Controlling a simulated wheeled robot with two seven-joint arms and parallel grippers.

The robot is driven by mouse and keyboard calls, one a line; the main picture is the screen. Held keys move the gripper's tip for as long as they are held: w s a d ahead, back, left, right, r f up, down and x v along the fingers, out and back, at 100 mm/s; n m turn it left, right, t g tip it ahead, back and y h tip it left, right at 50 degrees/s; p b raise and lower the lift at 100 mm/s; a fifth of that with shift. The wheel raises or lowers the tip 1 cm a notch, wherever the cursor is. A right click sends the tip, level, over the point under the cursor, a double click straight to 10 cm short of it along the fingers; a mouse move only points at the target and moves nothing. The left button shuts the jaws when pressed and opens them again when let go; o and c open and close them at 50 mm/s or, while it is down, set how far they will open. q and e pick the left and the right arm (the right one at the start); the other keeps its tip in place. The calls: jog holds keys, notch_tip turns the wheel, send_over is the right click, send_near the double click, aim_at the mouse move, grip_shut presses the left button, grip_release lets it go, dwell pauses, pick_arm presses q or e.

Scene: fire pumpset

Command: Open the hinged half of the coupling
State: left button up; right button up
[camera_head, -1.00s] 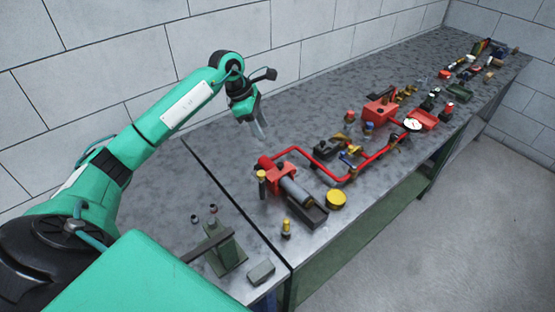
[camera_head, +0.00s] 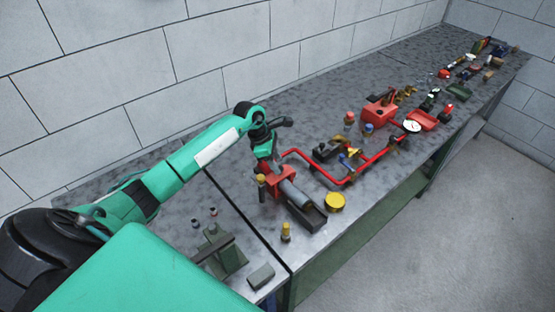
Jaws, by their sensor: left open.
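A red fitting (camera_head: 281,188), which looks like the coupling, sits near the left end of the red pipe (camera_head: 335,180), with a grey cylinder (camera_head: 294,194) running out of it toward a dark block. Its hinged half is partly hidden and too small to make out. My left gripper (camera_head: 275,160) is open, pointing down, at the back upper side of the red fitting. It overlaps the fitting in the picture, and I cannot tell whether it touches. My right gripper is not in view.
A yellow-topped post (camera_head: 261,187) stands left of the red fitting. A yellow disc (camera_head: 335,202) and a small yellow-topped piece (camera_head: 286,232) lie in front. A green stand (camera_head: 222,256) is at the near left. The bench behind, along the wall, is clear.

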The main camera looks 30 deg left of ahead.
pick_arm(q)
jog(key=shift+w+d+f, duration=0.1)
jog(key=shift+d+f, duration=0.1)
jog(key=shift+f, duration=0.45)
jog(key=c, duration=0.9)
grip_shut()
